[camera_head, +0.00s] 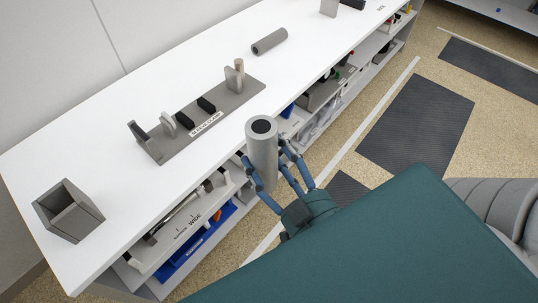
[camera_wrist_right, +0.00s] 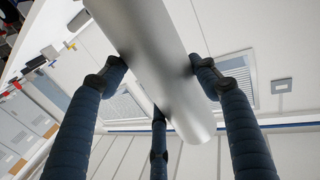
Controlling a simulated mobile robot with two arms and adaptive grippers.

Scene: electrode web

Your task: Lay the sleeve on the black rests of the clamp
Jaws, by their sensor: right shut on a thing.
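The grey sleeve (camera_head: 261,148) is a cylinder with a dark round opening at its top end, held upright in front of the table edge. It also shows large and slanted in the wrist view (camera_wrist_right: 150,60). My right gripper (camera_head: 265,157) is shut on it, with blue fingers around its sides. The clamp (camera_head: 228,112) is a grey plate with upright posts, lying on the white table left of the sleeve. Its two black rests (camera_head: 185,121) (camera_head: 206,104) stand near the middle, both empty. My left gripper is not in view.
A second grey cylinder (camera_head: 269,41) lies on the table behind the clamp. An open grey box (camera_head: 68,210) stands at the near left corner. Shelves with loose items are under the tabletop (camera_head: 100,150). The table between box and clamp is clear.

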